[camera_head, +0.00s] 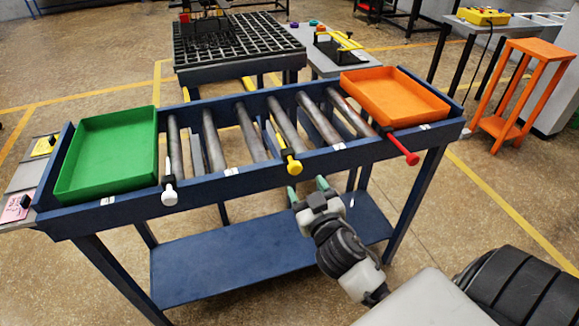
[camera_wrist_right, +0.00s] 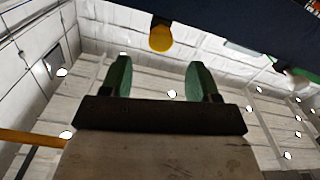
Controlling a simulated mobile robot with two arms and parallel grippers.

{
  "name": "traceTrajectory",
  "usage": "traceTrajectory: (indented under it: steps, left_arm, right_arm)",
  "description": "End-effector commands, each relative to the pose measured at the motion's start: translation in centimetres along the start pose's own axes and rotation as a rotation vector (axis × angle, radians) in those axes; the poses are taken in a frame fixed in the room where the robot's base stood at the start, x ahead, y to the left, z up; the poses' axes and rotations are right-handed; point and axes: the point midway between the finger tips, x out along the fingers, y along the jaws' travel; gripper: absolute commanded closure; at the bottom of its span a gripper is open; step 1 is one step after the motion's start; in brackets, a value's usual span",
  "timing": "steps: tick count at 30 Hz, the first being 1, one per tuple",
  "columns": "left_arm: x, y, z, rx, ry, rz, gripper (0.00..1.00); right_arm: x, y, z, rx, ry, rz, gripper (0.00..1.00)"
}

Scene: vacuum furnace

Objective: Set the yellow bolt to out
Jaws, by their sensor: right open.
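The yellow bolt (camera_head: 293,166) sits at the front rail of the blue roller table, with its rounded knob hanging over the front side. It also shows in the right wrist view (camera_wrist_right: 160,38), at the top, beyond and between my fingers. My right gripper (camera_head: 307,190) is open and empty, just below and slightly right of the yellow bolt, apart from it. Its two green fingertips also show in the right wrist view (camera_wrist_right: 158,80). My left gripper is not in view.
A white bolt (camera_head: 169,192) and a red bolt (camera_head: 405,151) sit on the same rail. A green tray (camera_head: 108,155) and an orange tray (camera_head: 394,97) stand at the table's ends. A lower blue shelf (camera_head: 235,270) lies beneath. An orange stand (camera_head: 522,95) is at right.

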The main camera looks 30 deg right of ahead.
Motion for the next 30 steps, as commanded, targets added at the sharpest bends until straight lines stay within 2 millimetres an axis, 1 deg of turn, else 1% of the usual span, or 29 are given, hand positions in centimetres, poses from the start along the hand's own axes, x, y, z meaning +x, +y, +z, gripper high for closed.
traceTrajectory:
  steps: [1,6,9,12,17,24,25,30]
  left_arm:
    - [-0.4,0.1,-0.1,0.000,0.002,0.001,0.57]
    - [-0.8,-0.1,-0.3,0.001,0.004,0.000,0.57]
    - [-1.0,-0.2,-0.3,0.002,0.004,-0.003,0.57]
    - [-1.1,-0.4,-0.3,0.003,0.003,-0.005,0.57]
    - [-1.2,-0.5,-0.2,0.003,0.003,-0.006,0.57]
    - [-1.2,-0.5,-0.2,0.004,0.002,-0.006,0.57]
    - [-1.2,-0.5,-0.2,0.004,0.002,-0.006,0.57]
    - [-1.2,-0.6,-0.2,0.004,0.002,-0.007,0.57]
  right_arm:
    - [1.1,0.0,-0.3,-0.002,0.003,-0.001,0.39]
    - [4.4,0.0,-0.2,-0.002,0.002,-0.001,0.39]
    - [6.0,0.0,-0.1,-0.002,0.001,-0.001,0.39]
    - [7.1,0.0,-0.1,-0.001,0.000,-0.001,0.39]
    - [7.9,-0.1,0.0,-0.001,-0.001,-0.002,0.39]
    - [8.0,-0.1,0.1,0.000,-0.001,-0.002,0.39]
    - [8.0,-0.1,0.1,0.000,-0.001,-0.002,0.40]
    - [8.0,-0.1,0.1,0.000,-0.001,-0.002,0.67]
